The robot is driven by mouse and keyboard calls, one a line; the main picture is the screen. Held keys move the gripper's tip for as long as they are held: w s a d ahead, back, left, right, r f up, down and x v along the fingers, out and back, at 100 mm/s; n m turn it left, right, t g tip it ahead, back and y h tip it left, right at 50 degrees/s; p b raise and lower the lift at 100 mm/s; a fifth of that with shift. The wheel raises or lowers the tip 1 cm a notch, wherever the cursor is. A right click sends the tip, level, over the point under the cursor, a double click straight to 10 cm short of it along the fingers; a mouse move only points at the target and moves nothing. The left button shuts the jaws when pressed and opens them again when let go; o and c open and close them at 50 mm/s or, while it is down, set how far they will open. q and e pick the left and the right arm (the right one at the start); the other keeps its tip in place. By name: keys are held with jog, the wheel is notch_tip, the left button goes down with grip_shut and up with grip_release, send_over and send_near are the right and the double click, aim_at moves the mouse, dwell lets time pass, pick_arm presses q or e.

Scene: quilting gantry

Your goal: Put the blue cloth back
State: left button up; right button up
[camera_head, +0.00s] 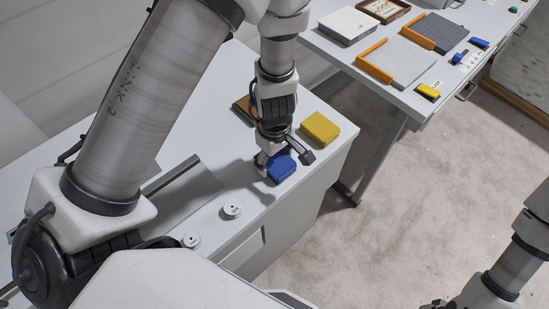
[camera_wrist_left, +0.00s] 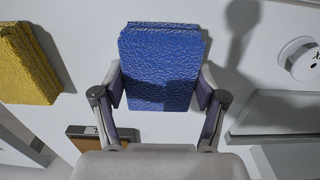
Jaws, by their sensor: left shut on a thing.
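The blue cloth (camera_head: 283,168) is a folded, textured block near the right end of the white table. In the left wrist view the blue cloth (camera_wrist_left: 160,65) sits between the two fingers.
A yellow cloth (camera_head: 320,128) lies close behind the blue one, and it shows in the wrist view (camera_wrist_left: 28,62). White spools (camera_head: 231,211) stand toward the front. A second table (camera_head: 345,58) holds grey pads with orange edges.

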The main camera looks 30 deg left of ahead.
aim_at(276, 159)
pick_arm(q)
jog(key=o, duration=1.1)
jog(key=shift+f, duration=0.1)
jog(key=shift+r, duration=0.2)
notch_tip(276, 159, up, 5)
jog(key=p, duration=0.3)
jog(key=shift+w+r, duration=0.1)
notch_tip(276, 159, up, 7)
jog(key=shift+f+p, duration=0.15)
jog(key=shift+p, duration=0.35)
